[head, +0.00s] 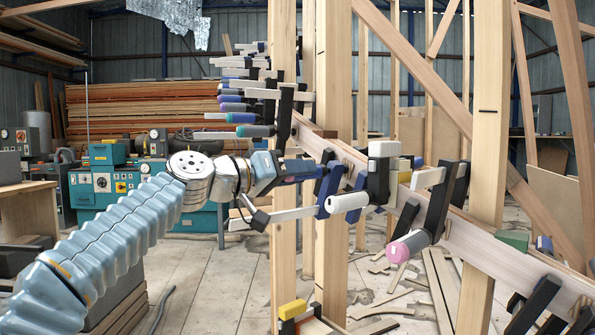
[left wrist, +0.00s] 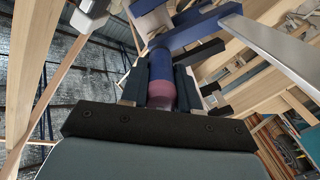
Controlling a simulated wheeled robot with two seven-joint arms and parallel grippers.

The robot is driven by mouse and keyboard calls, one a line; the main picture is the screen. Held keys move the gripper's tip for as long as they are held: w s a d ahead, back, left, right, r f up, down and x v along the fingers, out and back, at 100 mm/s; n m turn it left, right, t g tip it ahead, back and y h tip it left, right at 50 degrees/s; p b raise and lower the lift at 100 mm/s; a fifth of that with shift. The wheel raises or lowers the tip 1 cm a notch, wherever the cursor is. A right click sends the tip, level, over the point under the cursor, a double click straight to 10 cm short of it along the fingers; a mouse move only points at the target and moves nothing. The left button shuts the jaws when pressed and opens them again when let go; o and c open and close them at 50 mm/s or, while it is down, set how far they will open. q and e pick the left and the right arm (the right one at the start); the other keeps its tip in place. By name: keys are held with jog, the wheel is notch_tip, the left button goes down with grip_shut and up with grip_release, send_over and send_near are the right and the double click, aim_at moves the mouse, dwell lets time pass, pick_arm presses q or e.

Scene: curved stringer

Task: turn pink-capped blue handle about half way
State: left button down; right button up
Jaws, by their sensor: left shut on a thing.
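The pink-capped blue handle (left wrist: 161,68) stands between my fingers in the left wrist view, its pink end towards the palm. The handle belongs to a clamp with a blue jaw (head: 329,188) and a pale metal bar (head: 285,215), set on the curved wooden stringer (head: 470,242). My right gripper is not in view.
A grey handle with a pink end (head: 408,248) sticks out from a black clamp lower right. Several more clamps line the stringer. A wooden post (head: 284,270) stands close by the held clamp. Wood scraps (head: 385,300) litter the floor; teal machines (head: 100,190) stand behind my arm.

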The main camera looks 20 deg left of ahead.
pick_arm(q)
jog(key=n+p, duration=0.1)
jog(key=n, duration=0.4)
jog(key=shift+a+n, duration=0.1)
jog(key=shift+n, duration=0.2)
jog(key=n+p, duration=0.2)
jog(key=n, duration=0.3)
jog(key=shift+n, duration=0.4)
jog(key=shift+f, duration=0.1)
jog(key=c, duration=0.8)
grip_release()
jog(key=shift+s+a, duration=0.3)
jog(key=b+v, duration=0.3)
jog(key=v, duration=1)
